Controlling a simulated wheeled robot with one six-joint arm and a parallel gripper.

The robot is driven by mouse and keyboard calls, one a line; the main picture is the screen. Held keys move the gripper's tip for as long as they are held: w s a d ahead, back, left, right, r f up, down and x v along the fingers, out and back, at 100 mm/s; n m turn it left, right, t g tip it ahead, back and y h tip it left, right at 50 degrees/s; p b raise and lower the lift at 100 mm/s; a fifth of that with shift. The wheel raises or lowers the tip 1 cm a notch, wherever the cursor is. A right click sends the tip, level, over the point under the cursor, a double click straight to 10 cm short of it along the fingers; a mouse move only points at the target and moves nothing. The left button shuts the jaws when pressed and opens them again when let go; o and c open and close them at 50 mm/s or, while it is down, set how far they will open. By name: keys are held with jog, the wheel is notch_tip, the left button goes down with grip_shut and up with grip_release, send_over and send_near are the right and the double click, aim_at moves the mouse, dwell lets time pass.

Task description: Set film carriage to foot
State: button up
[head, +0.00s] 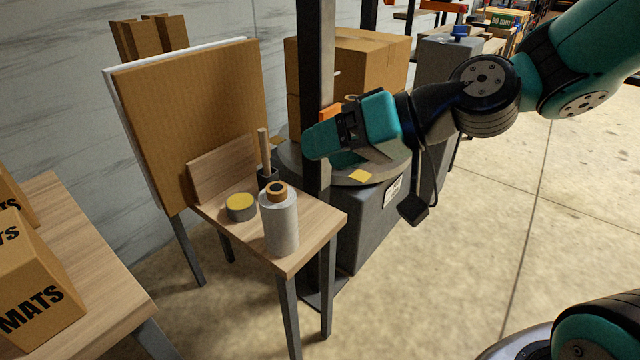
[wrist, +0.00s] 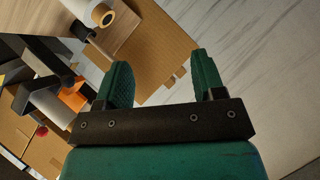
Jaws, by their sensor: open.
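My gripper (head: 318,142) is in front of the dark upright mast (head: 316,60), pointing left in the head view. In the wrist view my gripper's (wrist: 163,72) two green fingers are apart with nothing between them. An orange part (head: 328,114), seemingly on the film carriage, shows at the mast just above my gripper. In the wrist view the orange part (wrist: 73,96) lies left of the fingers, apart from them, among dark parts. Most of the carriage is hidden behind my gripper in the head view. The mast's foot (head: 322,296) is on the floor.
A round turntable (head: 362,178) with stacked cartons (head: 372,62) stands behind my gripper. Floor at right is clear.

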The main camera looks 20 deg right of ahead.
jog(key=w+d+f+m+t+h+b, duration=0.3)
jog(key=w+d+f+m+t+b, duration=0.7)
jog(key=d+f+b, duration=0.45)
jog(key=shift+n, duration=0.3)
jog(key=p+x, duration=0.7)
jog(key=p, duration=0.1)
jog(key=p+x, duration=0.8)
jog(key=p, duration=0.1)
jog(key=shift+a+r, duration=0.2)
jog(key=shift+r, duration=0.05)
jog(key=shift+w+a+f+p, duration=0.1)
jog(key=shift+w+a+p, duration=0.05)
jog(key=shift+p, duration=0.55)
jog(key=shift+f+p+x, duration=0.1)
jog(key=shift+p+x, duration=0.05)
jog(key=shift+x, duration=0.55)
jog(key=shift+f+p+x, duration=0.15)
jog(key=shift+x, duration=0.6)
